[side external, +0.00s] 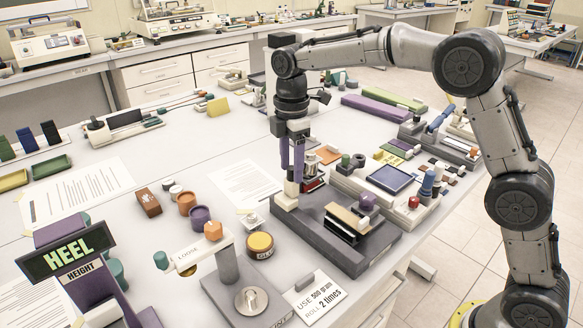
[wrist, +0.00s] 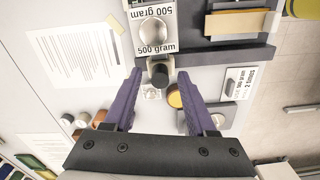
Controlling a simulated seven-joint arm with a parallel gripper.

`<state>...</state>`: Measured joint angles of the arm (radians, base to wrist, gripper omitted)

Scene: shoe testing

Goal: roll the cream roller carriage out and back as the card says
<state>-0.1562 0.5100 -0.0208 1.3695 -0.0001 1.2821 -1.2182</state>
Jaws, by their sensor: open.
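The cream roller carriage (side external: 287,201) appears to stand at the left end of a grey bed (side external: 385,240), partly hidden by my gripper (side external: 291,178). A silver weight (side external: 310,165) stands just behind it; in the wrist view the weight (wrist: 152,32) sits between "500 gram" labels. A dark-topped upright handle (wrist: 158,72) shows in the wrist view. My gripper (wrist: 158,76) is open, its purple fingers on either side of this handle with gaps visible. Whether the handle is fixed to the carriage is unclear. The card (side external: 315,299) reads "USE 500 gram ROLL 2 times".
Parts trays (side external: 390,180) crowd the right.

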